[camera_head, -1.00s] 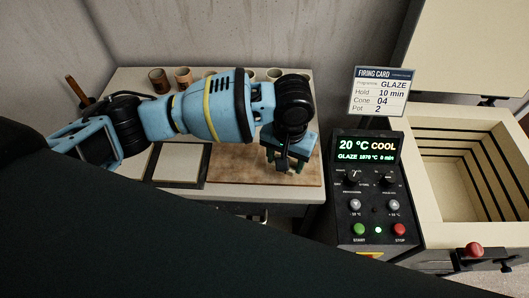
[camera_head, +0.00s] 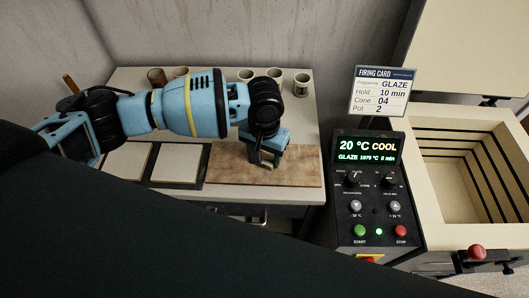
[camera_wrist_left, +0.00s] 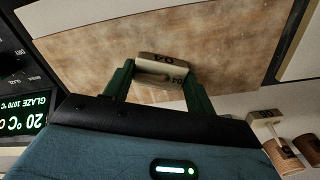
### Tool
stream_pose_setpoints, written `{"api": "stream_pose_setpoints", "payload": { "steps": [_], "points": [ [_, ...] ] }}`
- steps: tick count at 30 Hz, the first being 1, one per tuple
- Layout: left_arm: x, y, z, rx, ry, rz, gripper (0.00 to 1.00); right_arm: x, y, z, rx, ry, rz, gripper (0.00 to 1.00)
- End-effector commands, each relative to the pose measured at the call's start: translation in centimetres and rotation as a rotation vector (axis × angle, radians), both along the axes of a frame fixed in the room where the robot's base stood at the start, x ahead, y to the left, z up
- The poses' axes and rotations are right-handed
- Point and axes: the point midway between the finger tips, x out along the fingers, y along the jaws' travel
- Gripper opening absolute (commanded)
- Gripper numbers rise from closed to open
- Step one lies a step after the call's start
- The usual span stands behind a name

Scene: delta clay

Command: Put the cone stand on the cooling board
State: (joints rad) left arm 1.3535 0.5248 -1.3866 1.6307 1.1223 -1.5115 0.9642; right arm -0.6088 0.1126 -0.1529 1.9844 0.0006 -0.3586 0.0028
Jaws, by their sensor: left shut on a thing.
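The cone stand (camera_wrist_left: 160,70), a small cream block marked 04, sits between the green fingers of my left gripper (camera_wrist_left: 158,85) in the left wrist view. The gripper is shut on it. In the head view my left gripper (camera_head: 268,163) points down over the brown speckled board (camera_head: 303,172), which appears to be the cooling board. This board (camera_wrist_left: 90,50) also fills much of the left wrist view behind the stand. I cannot tell whether the stand touches the board. My right gripper is not in view.
White square slabs (camera_head: 179,162) lie left of the board. Several cups, one at the right (camera_head: 301,84), stand along the table's back. Another small stand (camera_wrist_left: 265,117) shows in the wrist view. The control box (camera_head: 367,190) and open kiln (camera_head: 465,165) are to the right.

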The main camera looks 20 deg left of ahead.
Motion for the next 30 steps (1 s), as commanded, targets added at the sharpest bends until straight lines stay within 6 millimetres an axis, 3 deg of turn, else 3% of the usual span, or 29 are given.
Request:
{"api": "stream_pose_setpoints", "payload": {
  "steps": [9, 10, 15, 25, 30],
  "points": [
    [0.0, 0.0, -0.1, 0.000, -0.001, 0.001, 0.32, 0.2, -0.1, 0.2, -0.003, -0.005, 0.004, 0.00],
    [0.0, 0.0, -0.2, 0.000, -0.001, 0.001, 0.57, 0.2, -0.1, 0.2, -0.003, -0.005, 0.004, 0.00],
    [0.0, 0.0, -0.2, 0.000, -0.001, 0.001, 0.77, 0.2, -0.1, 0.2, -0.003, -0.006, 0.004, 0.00],
    [0.1, 0.0, 0.1, 0.000, -0.002, 0.000, 0.77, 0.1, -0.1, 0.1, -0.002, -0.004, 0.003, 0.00],
    [0.1, 0.0, 2.2, 0.000, -0.006, 0.001, 0.77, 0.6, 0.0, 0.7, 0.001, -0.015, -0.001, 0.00]
  ]
}}
